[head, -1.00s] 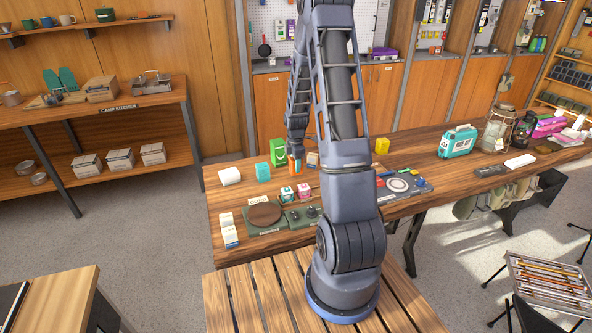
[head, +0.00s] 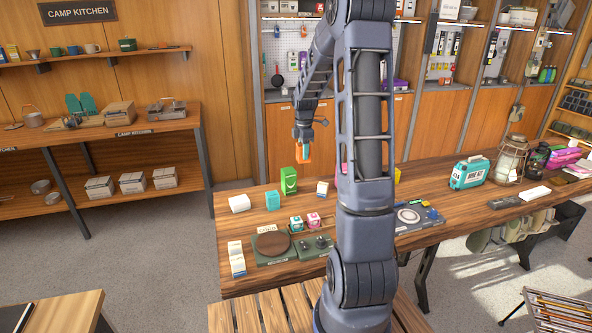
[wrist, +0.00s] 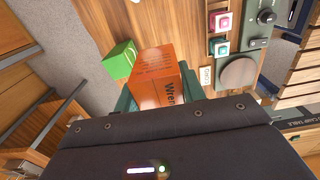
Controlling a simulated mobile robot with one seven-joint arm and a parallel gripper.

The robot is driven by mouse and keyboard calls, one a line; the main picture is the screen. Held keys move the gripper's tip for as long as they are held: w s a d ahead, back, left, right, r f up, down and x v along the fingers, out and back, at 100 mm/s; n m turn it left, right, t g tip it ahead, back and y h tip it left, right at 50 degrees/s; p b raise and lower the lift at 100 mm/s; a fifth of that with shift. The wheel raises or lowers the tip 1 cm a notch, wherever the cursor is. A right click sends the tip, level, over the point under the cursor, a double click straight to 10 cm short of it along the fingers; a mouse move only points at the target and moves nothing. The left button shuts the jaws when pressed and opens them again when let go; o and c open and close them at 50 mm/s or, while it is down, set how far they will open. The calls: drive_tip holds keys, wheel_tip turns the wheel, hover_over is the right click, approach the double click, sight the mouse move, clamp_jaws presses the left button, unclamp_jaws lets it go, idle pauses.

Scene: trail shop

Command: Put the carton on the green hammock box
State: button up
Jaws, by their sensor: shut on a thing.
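My gripper (head: 303,148) is shut on an orange carton (wrist: 160,75) with dark lettering, held in the air above the back of the wooden table. The carton also shows in the head view (head: 304,156) below the fingers. The green box (head: 289,180), likely the hammock box, stands upright on the table, below and slightly left of the carton. In the wrist view the green box (wrist: 120,60) is just left of the carton and appears apart from it. The undersides of both boxes are hidden.
A teal box (head: 272,198) and a white block (head: 239,203) stand left of the green box; a small pale box (head: 322,188) is to its right.

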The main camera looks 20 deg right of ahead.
wheel_tip(320, 180, up, 10)
hover_over(289, 170)
wheel_tip(289, 170, down, 20)
drive_tip(key=shift+w+r, duration=0.1)
drive_tip(key=shift+r, duration=0.1)
drive_tip(key=shift+f, duration=0.1)
drive_tip(key=o, duration=1.1)
drive_tip(key=shift+c, duration=0.2)
